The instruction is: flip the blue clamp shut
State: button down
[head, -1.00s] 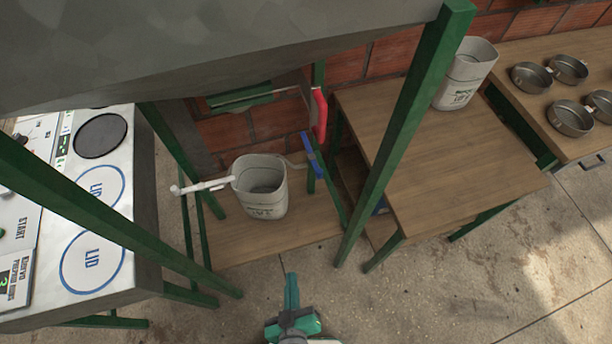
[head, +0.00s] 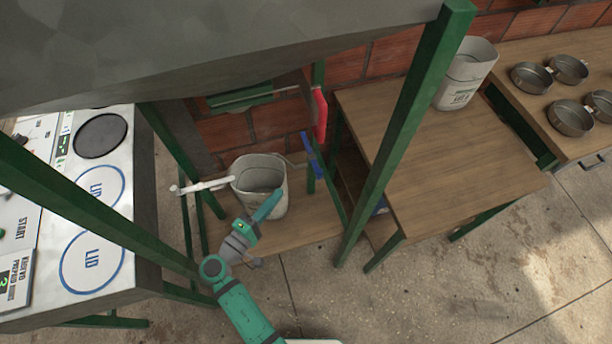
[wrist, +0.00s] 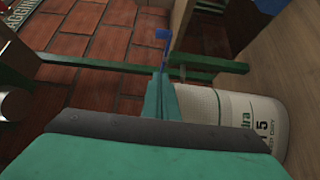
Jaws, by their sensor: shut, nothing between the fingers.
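The blue clamp (head: 313,156) is a slim blue bar by the green frame, right of the white bag, with a thin grey rod running from it towards the bag. A small blue piece (wrist: 163,34), probably the clamp, shows in the wrist view just beyond my fingertips. My gripper (head: 272,201) is shut and empty. In the head view it is in front of the bag, left of and below the clamp, and looks apart from it. In the wrist view my fingers (wrist: 160,95) point towards the blue piece.
The white bag (head: 250,173) stands on a low wooden shelf (head: 315,229), with a white pipe (head: 205,186) at its left. A red handle (head: 319,113) hangs above the clamp. A green post (head: 400,130) and wooden table (head: 440,165) stand to the right. A grey hopper (head: 220,50) overhangs.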

jog(key=shift+a+r, duration=0.15)
jog(key=shift+r, duration=0.2)
jog(key=shift+w, duration=0.1)
jog(key=w+d, duration=0.6)
jog(key=d, duration=0.3)
jog(key=shift+w+d, duration=0.25)
jog(key=shift+w, duration=0.15)
jog(key=shift+f, duration=0.1)
